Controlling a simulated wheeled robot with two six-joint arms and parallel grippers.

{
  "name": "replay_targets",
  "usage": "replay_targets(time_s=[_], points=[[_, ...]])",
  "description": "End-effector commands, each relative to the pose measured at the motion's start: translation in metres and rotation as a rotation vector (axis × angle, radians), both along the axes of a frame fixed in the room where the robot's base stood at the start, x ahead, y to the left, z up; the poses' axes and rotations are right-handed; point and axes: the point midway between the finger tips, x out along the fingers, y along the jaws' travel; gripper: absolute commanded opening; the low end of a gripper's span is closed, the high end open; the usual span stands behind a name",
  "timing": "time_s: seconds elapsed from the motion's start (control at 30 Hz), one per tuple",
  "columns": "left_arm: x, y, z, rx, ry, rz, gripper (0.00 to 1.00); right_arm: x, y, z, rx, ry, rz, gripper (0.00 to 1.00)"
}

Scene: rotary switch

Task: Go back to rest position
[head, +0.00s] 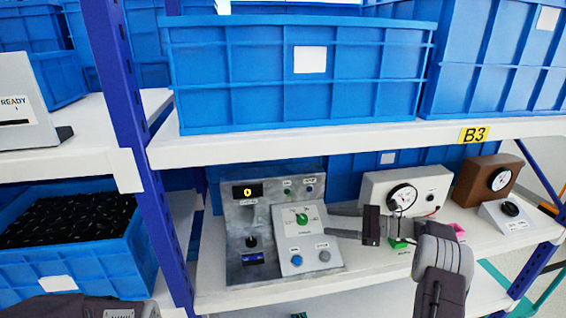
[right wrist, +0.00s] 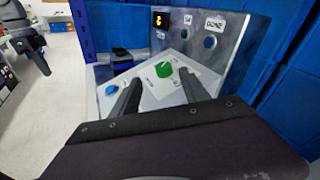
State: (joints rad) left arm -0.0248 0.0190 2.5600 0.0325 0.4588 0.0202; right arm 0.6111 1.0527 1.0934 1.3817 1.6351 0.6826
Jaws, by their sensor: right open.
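The rotary switch is a green knob (head: 302,218) on the sloped light plate of a grey control panel (head: 245,216) on the lower shelf. My right gripper (head: 334,221) is open, with its fingers pointing left toward the panel from the right. In the right wrist view, the green knob (right wrist: 164,69) shows between and beyond the two spread finger tips (right wrist: 163,80). Nothing is held between them. I cannot tell the exact gap to the knob. Part of my left arm shows at the bottom left of the head view; its gripper is not seen there.
Blue bins (head: 300,85) stand on the upper shelf (head: 350,140) above the panel. A white gauge box (head: 376,186) and a brown gauge box (head: 480,180) stand right of the panel. A blue shelf post (head: 135,120) rises on the left.

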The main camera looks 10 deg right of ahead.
Motion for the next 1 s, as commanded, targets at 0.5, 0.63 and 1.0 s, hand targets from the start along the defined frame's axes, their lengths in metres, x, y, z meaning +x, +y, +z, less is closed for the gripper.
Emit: replay_targets(time_s=[0.5, 0.63, 1.0], points=[[0.000, 0.000, 0.000, 0.000, 0.000, 0.000, 0.00, -0.219, 0.192, -0.027, -0.876, -0.106, 0.690, 0.53], [0.000, 0.000, 0.000, 0.000, 0.000, 0.000, 0.00, -0.286, 0.134, -0.087, -1.246, -0.302, 0.965, 0.53], [0.000, 0.000, 0.000, 0.000, 0.000, 0.000, 0.00, -0.284, 0.076, -0.126, -1.549, -0.708, 1.292, 0.53]])
